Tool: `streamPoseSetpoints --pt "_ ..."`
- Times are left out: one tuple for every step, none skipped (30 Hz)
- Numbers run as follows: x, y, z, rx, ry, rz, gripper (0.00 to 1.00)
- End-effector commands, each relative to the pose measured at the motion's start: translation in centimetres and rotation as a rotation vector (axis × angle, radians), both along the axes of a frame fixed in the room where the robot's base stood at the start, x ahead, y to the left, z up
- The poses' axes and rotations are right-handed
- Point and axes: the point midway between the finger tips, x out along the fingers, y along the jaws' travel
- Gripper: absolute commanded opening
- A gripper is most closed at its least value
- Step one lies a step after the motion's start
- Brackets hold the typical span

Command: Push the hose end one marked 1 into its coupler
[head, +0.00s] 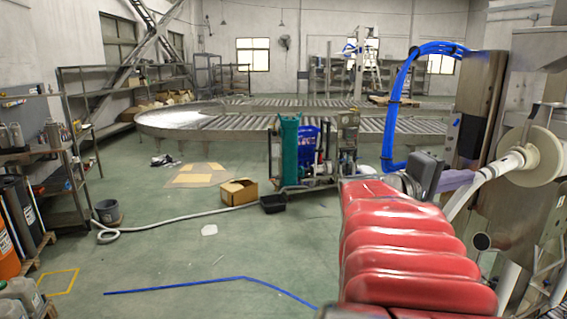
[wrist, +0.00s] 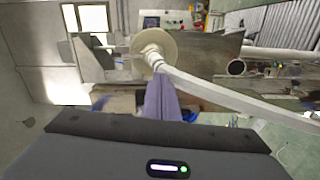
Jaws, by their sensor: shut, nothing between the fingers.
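My gripper (head: 468,179) reaches to the right from the end of my red-sleeved arm in the head view. Its purple fingers, also seen in the wrist view (wrist: 160,84), are together and hold nothing. The fingertips point toward a cream round flange (head: 535,152), also in the wrist view (wrist: 154,43). A white hose (head: 490,173) comes out of the flange's middle and slopes down past the gripper; it also crosses the wrist view (wrist: 222,95). I cannot tell whether the fingers touch it. No mark 1 is readable, and I cannot identify the coupler.
A metal panel (head: 485,88) stands at the right, with a blue hose bundle (head: 391,110) looping beside it. A dark round opening (wrist: 236,67) shows right of the flange in the wrist view.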

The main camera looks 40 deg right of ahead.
Motion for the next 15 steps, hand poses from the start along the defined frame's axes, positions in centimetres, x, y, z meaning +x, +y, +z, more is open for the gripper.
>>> streamPoseSetpoints --pt "0.0 0.0 0.0 0.000 0.000 0.000 0.00" --pt "0.0 0.0 0.0 0.000 0.000 0.000 0.00" --pt "0.1 0.1 0.0 0.000 0.000 0.001 0.00" --pt "0.1 0.2 0.0 0.000 0.000 0.001 0.00" --pt "0.2 0.3 0.0 -0.001 -0.001 0.001 0.00" --pt "0.3 0.5 0.0 -0.001 -0.001 0.002 0.00" --pt "0.4 0.6 0.0 -0.001 -0.001 0.002 0.00" --pt "0.5 0.9 0.0 -0.001 -0.001 0.002 0.00" --pt "0.6 1.2 0.0 -0.001 -0.002 0.002 0.00" --pt "0.7 1.4 0.0 -0.001 -0.002 0.003 0.00" --pt "0.9 1.7 0.0 -0.001 -0.002 0.004 0.00" --pt "1.1 2.2 0.0 -0.002 -0.001 0.003 0.00" --pt "1.2 2.5 0.0 -0.002 0.000 0.003 0.00" --pt "1.4 2.9 0.0 -0.001 -0.001 0.004 0.00" --pt "1.6 3.3 0.0 -0.001 -0.001 0.004 0.00"
